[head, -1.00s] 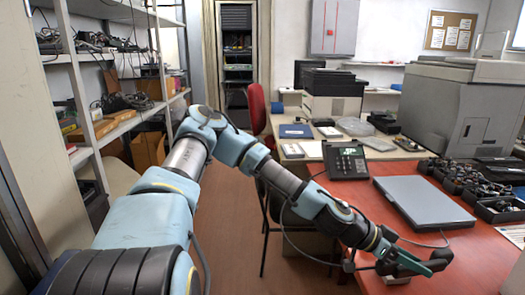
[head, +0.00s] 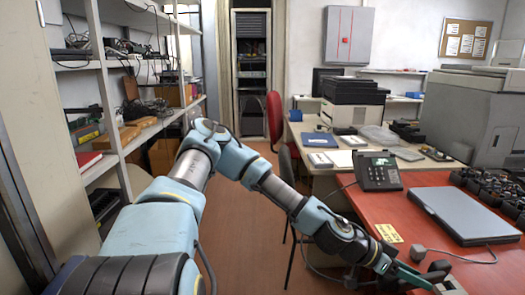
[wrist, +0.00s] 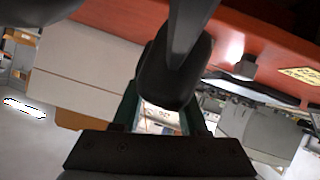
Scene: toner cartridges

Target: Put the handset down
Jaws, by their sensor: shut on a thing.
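The black handset (wrist: 176,66) fills the middle of the wrist view, between the dark green fingers of my gripper (wrist: 167,112). My gripper is shut on it. In the head view my gripper (head: 425,276) is low at the bottom right, by the front part of the red desk (head: 447,258). Dark rounded ends of the handset (head: 440,266) show around the fingers; the rest is hidden. I cannot tell whether the handset touches the desk. The black desk phone (head: 377,171) with a small screen and keys stands farther back.
A closed grey laptop (head: 464,212) lies on the red desk, right of the phone. A grey adapter (head: 418,253) with a cable and a yellow label (head: 388,233) lie near my gripper. Black trays of small parts (head: 495,190) line the back right. Shelves (head: 105,75) stand left.

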